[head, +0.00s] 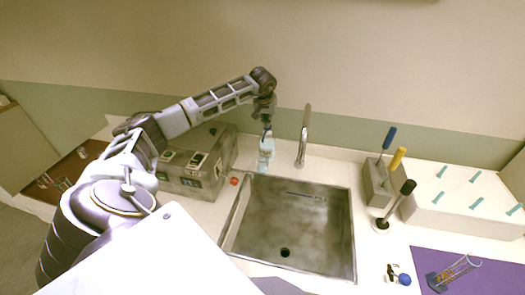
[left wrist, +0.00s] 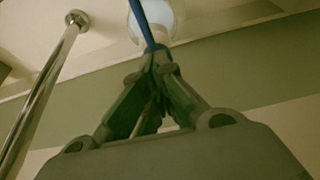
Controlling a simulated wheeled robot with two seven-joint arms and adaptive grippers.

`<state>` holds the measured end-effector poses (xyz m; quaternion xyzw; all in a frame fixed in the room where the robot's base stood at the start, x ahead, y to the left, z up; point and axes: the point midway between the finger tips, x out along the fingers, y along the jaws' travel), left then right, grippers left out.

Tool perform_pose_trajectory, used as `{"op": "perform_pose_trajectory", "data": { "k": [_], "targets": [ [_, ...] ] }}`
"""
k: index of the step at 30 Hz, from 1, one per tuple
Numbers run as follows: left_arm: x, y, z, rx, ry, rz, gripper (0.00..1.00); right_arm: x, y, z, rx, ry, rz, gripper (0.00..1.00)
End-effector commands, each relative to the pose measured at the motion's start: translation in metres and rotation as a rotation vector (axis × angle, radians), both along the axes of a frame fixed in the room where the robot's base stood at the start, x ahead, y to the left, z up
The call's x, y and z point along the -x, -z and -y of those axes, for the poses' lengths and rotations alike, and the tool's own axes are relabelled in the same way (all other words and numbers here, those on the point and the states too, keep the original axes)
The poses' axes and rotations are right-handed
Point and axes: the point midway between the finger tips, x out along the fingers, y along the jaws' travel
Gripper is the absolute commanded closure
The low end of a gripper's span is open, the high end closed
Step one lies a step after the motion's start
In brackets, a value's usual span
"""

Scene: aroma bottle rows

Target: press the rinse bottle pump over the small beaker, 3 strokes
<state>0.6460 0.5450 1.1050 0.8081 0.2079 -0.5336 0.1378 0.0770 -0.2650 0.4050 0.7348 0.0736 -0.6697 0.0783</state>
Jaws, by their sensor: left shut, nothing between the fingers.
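The rinse bottle (head: 266,150), clear and pale blue with a blue pump top, stands upright on the counter behind the sink. My left gripper (head: 266,122) is above it, pointing down, fingers shut and empty. In the left wrist view the closed fingertips (left wrist: 155,55) are at the blue pump part (left wrist: 148,25), with the round pale bottle (left wrist: 155,15) beyond. I cannot tell whether they touch it or whether the pump is pressed. I cannot make out a small beaker clearly; something clear low at the bottle's front is too small to tell. My right gripper is not in view.
A metal sink (head: 290,225) lies in front of the bottle, with a tall faucet (head: 304,135) right of it. A grey device (head: 195,165) stands to the left. A holder with coloured handles (head: 375,180) and a white rack (head: 455,205) are on the right, near a purple mat (head: 480,260).

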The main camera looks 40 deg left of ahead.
Motion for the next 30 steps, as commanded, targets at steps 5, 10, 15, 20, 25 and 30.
{"op": "perform_pose_trajectory", "data": {
  "k": [5,10,15,20,25,30],
  "targets": [
    [0.001,0.002,0.001,0.001,0.001,-0.007,1.0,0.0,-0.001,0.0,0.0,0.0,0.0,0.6],
    [0.001,-0.004,0.001,0.001,0.001,-0.007,1.0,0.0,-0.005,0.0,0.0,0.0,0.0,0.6],
    [0.001,-0.01,0.001,0.0,0.001,-0.008,1.0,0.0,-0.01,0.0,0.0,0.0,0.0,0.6],
    [0.001,-0.017,0.001,0.0,0.001,-0.006,1.0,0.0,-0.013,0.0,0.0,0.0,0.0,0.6],
    [0.001,-0.024,0.0,0.0,0.0,-0.005,1.0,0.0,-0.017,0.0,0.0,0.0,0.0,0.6],
    [0.001,-0.027,0.001,0.0,0.001,-0.003,1.0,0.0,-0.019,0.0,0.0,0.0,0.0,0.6]
  ]
}}
